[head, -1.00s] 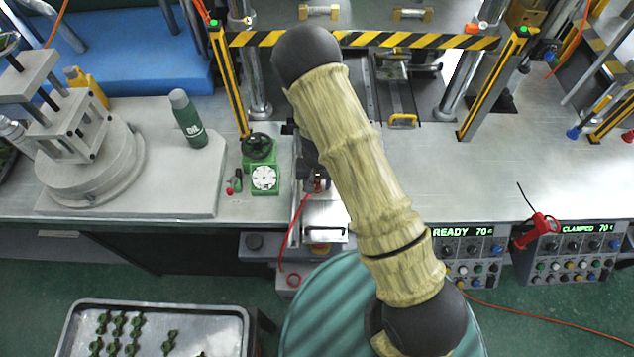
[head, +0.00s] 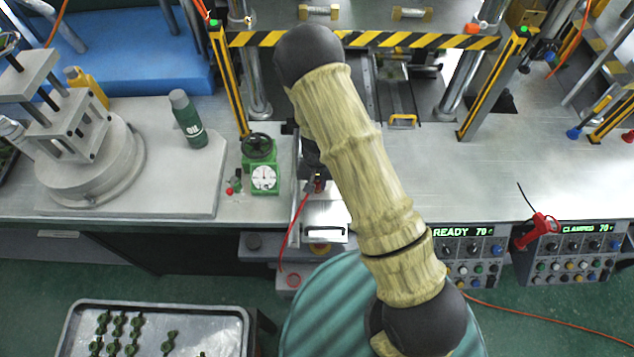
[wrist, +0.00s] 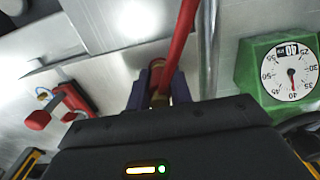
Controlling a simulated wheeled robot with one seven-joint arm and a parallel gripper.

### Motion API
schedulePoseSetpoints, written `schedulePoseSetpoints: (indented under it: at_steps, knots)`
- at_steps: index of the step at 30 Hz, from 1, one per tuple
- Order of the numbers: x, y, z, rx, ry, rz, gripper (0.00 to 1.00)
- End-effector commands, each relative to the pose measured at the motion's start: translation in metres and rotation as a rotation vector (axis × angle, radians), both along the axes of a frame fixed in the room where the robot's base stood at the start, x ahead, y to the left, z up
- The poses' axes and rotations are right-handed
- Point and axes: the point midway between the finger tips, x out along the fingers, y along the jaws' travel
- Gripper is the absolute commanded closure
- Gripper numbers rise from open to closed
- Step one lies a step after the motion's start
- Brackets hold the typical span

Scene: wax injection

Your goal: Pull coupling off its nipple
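The coupling (wrist: 157,72) is a small red and brass piece in the wrist view, with the red hose (wrist: 184,45) beside it. My gripper (wrist: 158,88) has its two bluish fingers on either side of the coupling, with very little room between. Whether they touch it is too small to tell. In the head view my gripper (head: 316,178) is at the table's front edge, partly behind my arm, at the top of the red hose (head: 294,232). The nipple cannot be made out clearly.
A green dial gauge (head: 263,178) with a handwheel stands just left of my gripper; it also shows in the wrist view (wrist: 290,75). A small red valve (wrist: 60,105) is on the other side. A green oil bottle (head: 188,118) stands further left. Control boxes (head: 468,255) hang at right.

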Motion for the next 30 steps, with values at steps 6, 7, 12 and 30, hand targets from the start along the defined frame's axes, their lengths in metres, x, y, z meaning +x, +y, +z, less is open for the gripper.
schedulePoseSetpoints:
  at_steps: [6,7,12,30]
  knots:
    - [0.000,0.000,0.003,0.000,0.000,0.000,1.00]
    - [0.000,0.000,0.004,0.000,0.000,0.000,1.00]
    - [0.000,0.000,0.010,0.000,0.000,0.000,1.00]
    - [0.000,0.000,0.029,0.000,0.000,0.000,1.00]
